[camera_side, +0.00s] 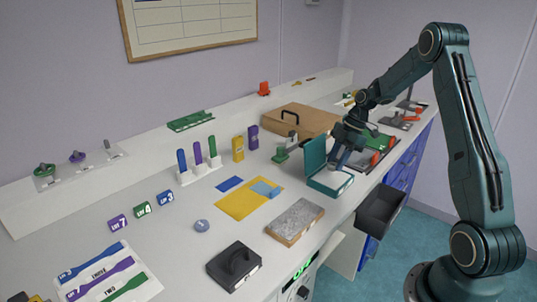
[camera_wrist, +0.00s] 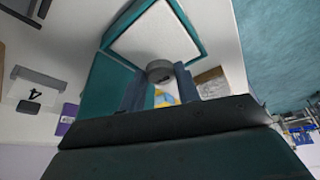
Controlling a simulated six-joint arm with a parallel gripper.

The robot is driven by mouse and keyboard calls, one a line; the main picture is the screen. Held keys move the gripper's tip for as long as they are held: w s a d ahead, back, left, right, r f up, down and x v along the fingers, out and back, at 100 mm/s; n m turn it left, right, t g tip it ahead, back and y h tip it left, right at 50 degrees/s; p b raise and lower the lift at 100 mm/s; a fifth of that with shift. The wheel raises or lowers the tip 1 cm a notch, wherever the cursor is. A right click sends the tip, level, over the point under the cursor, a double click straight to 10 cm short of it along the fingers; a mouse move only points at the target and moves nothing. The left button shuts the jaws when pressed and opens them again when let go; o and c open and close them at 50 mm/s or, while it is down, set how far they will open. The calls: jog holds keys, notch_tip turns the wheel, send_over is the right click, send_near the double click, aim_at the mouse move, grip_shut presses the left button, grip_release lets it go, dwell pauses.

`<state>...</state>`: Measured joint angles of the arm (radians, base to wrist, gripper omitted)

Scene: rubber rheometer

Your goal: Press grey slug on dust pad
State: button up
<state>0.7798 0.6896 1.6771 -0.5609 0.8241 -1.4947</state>
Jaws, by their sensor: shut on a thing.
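The grey slug (camera_wrist: 160,71) is a short round disc, held between the two fingers of my gripper (camera_wrist: 161,86) in the wrist view. The dust pad (camera_wrist: 155,38) is a white pad in a shallow teal box with its lid open. In the wrist view the slug overlaps the pad's near edge; I cannot tell whether they touch. In the side view my gripper (camera_side: 339,166) is low over the teal box (camera_side: 327,186), beside the raised lid (camera_side: 315,155). The slug is not clear there.
A tan case (camera_side: 300,118) with a black handle stands behind the box. A grey slab in a wooden frame (camera_side: 296,222) and a yellow mat (camera_side: 238,204) lie to the left. The counter between them is partly clear.

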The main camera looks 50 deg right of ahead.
jog(key=shift+f, duration=1)
jog(key=shift+f, duration=0.55)
dwell(1.6)
jog(key=shift+r, duration=0.1)
jog(key=shift+r, duration=3.45)
